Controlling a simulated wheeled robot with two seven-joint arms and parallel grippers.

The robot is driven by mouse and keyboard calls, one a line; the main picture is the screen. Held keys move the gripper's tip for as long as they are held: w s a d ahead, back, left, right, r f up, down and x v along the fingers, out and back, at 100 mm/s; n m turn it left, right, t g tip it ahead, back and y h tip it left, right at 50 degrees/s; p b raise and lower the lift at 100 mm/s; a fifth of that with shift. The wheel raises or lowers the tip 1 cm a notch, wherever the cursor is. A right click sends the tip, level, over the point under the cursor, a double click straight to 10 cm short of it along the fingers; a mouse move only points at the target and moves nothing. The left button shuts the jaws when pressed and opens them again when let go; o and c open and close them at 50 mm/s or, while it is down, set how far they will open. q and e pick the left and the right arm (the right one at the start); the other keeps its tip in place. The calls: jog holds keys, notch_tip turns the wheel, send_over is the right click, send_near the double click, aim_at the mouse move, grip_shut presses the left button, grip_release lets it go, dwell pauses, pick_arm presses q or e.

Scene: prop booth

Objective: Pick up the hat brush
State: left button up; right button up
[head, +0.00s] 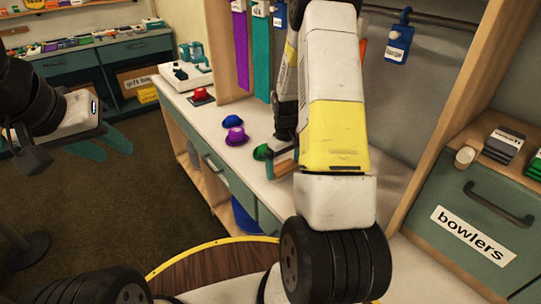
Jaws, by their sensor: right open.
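I cannot make out the hat brush for certain; it may be hidden behind my right arm or gripper. My right gripper (273,167) is low over the white counter (232,164), pointing down and left, and open. A small green hat (261,152) sits right beside its fingers; whether they touch is unclear. A purple hat (236,137) and a blue hat (232,121) stand on the counter to the left, apart from the gripper.
A red hat (201,95) sits near a white machine (187,77) at the counter's far end. Purple and teal strips (261,50) hang behind. A drawer labelled "bowlers" (470,230) stands at right, with a pale wooden cylinder (465,156) above. The carpet (110,207) at left is open.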

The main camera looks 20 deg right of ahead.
aim_at(284, 166)
jog(key=shift+f, duration=0.1)
jog(key=shift+c, duration=0.4)
jog(key=c, duration=1)
jog(key=shift+r, duration=5.05)
